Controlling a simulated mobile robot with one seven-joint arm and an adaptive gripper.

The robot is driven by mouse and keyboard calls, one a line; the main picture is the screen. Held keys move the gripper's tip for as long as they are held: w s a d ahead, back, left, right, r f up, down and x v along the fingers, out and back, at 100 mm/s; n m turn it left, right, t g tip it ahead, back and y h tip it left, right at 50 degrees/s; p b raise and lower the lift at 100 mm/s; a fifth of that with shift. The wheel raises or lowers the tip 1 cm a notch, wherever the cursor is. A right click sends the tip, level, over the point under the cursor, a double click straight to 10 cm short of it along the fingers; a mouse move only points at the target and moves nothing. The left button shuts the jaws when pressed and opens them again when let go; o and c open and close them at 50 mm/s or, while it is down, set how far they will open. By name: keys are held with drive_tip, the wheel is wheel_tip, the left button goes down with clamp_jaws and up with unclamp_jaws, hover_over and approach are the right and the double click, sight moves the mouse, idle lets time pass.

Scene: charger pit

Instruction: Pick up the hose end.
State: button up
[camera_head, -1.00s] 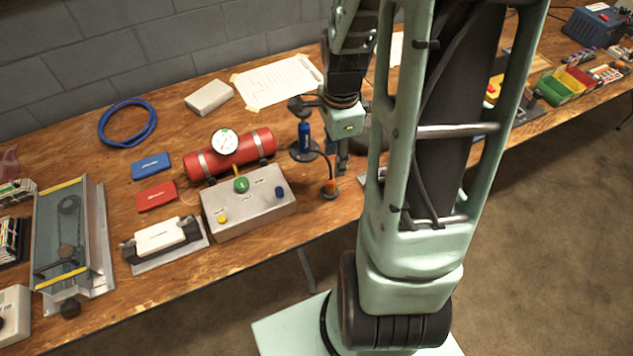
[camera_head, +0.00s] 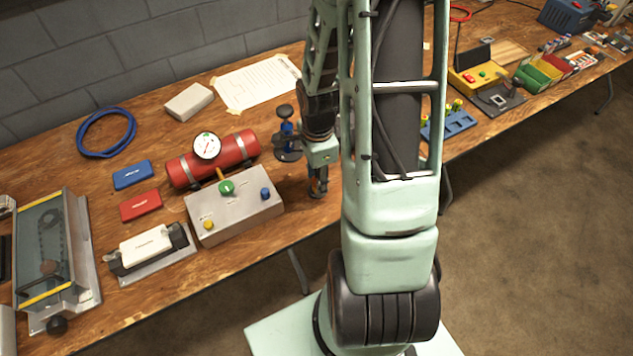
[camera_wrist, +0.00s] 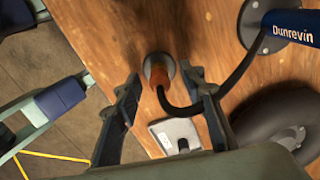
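My gripper (camera_wrist: 162,80) is open, with one finger on each side of the hose end in the wrist view. I cannot tell whether either finger touches it. In the head view my gripper (camera_head: 318,188) is low over the bench near its front edge and hides the hose end. The blue pump (camera_head: 287,131) stands just behind it on a dark round base.
A grey control box (camera_head: 235,210) and a red tank (camera_head: 214,158) with a gauge stand left of my gripper. A blue rack (camera_head: 450,124) lies to the right beyond my arm. A black round object (camera_wrist: 275,125) lies near the right finger in the wrist view.

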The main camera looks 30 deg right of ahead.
drive_tip(key=shift+f, duration=0.3)
drive_tip(key=shift+c, duration=0.3)
clamp_jaws()
drive_tip(key=shift+r, duration=0.1)
